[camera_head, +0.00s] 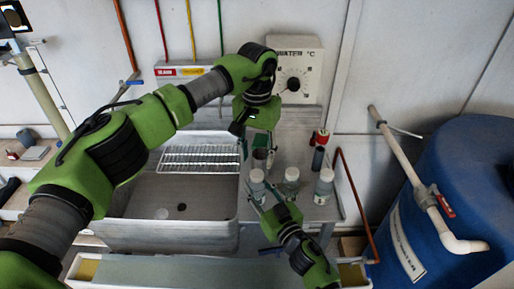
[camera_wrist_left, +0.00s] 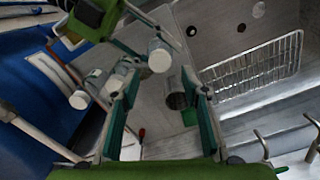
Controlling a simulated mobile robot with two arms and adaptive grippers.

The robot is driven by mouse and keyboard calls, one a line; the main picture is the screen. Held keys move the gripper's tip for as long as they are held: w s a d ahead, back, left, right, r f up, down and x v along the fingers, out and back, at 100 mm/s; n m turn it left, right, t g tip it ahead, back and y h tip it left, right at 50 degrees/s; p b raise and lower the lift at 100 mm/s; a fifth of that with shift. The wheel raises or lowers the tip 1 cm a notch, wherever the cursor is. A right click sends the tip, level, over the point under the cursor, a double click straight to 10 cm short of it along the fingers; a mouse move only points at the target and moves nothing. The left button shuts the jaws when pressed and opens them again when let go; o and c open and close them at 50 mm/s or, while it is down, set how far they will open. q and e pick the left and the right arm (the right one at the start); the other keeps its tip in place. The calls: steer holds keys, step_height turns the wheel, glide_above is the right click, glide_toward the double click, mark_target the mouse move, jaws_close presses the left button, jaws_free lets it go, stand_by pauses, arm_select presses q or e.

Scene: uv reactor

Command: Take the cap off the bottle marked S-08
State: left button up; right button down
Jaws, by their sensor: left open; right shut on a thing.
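Three clear bottles with white caps stand in a row on the steel counter: a left one (camera_head: 257,180), a middle one (camera_head: 291,176) and a right one (camera_head: 325,182). No label can be read, so I cannot tell which is S-08. My right gripper (camera_head: 266,203) is shut on the left bottle, whose white cap (camera_wrist_left: 159,60) shows clear of the fingers in the left wrist view. My left gripper (camera_head: 252,143) is open and empty, above and behind that bottle, pointing down. In the left wrist view its fingers (camera_wrist_left: 162,110) are spread apart.
A dark open cup (camera_wrist_left: 177,97) stands on the counter below my left gripper. A red-topped item (camera_head: 322,136) and a dark cylinder (camera_head: 318,158) stand behind the bottles. The sink (camera_head: 130,205) with a wire rack (camera_head: 200,158) lies left; a blue barrel (camera_head: 470,180) stands right.

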mark_target(257, 173)
arm_select(q)
step_height(257, 173, down, 6)
steer(key=shift+r, duration=0.15)
jaws_close()
steer(key=shift+n, duration=0.3)
